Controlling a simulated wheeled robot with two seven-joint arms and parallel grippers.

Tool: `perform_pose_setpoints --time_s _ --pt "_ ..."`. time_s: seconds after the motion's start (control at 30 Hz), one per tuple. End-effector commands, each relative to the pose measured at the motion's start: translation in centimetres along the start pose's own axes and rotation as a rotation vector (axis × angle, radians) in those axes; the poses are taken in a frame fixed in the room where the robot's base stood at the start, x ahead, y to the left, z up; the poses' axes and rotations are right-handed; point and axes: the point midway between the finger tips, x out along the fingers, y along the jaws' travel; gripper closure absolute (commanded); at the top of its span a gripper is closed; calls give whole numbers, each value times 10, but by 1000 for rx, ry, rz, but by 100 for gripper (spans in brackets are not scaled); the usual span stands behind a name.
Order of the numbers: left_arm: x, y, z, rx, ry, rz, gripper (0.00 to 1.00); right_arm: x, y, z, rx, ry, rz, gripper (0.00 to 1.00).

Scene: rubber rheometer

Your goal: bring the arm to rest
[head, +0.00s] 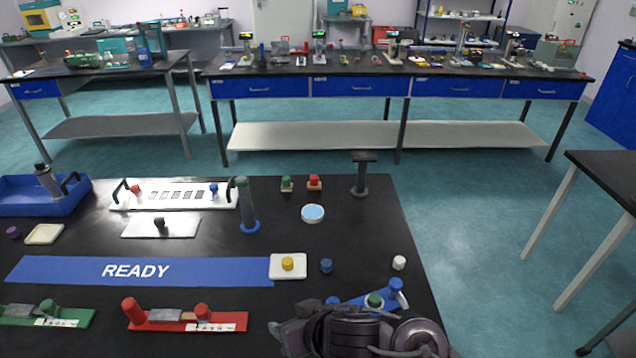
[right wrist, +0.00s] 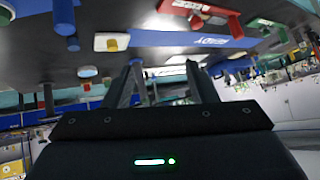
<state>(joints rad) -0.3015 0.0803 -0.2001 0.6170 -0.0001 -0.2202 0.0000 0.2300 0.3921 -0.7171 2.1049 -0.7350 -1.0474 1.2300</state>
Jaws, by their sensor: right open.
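My right arm (head: 365,335) shows at the bottom of the head view, folded over the near edge of the black bench; its fingers are not distinguishable there. In the right wrist view my right gripper (right wrist: 165,72) is open, with two dark fingers apart and nothing between them. That view is tilted, with the bench top seen across its upper part. My left gripper and arm are not in view.
The black bench (head: 350,235) carries a blue READY strip (head: 200,270), a red fixture (head: 165,319), a green fixture (head: 75,318) and a blue tray (head: 20,208). A blue fixture (head: 350,301) lies right beside my arm. Open floor (head: 480,230) is to the right.

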Motion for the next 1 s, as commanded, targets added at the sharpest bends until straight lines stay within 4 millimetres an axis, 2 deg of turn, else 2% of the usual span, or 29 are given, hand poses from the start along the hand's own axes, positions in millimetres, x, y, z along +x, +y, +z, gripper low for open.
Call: perform_pose_setpoints --time_s 0.07,0.17,0.3,0.4,0.6,0.77,0.8,1.0 --pt "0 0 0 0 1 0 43 -16 16 0 42 20 62 48" --pt "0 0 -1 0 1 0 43 -38 51 14 82 -9 166 48" --pt "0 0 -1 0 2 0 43 -65 93 46 125 -102 272 48" --pt "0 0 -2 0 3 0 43 -82 113 72 150 -176 319 48" --pt "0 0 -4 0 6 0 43 -114 140 122 191 -318 373 48" --pt "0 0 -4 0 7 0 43 -140 152 158 221 -423 393 48" --pt "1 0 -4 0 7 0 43 -140 155 166 223 -443 393 48" --pt "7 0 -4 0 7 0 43 -87 171 196 219 -455 386 48"
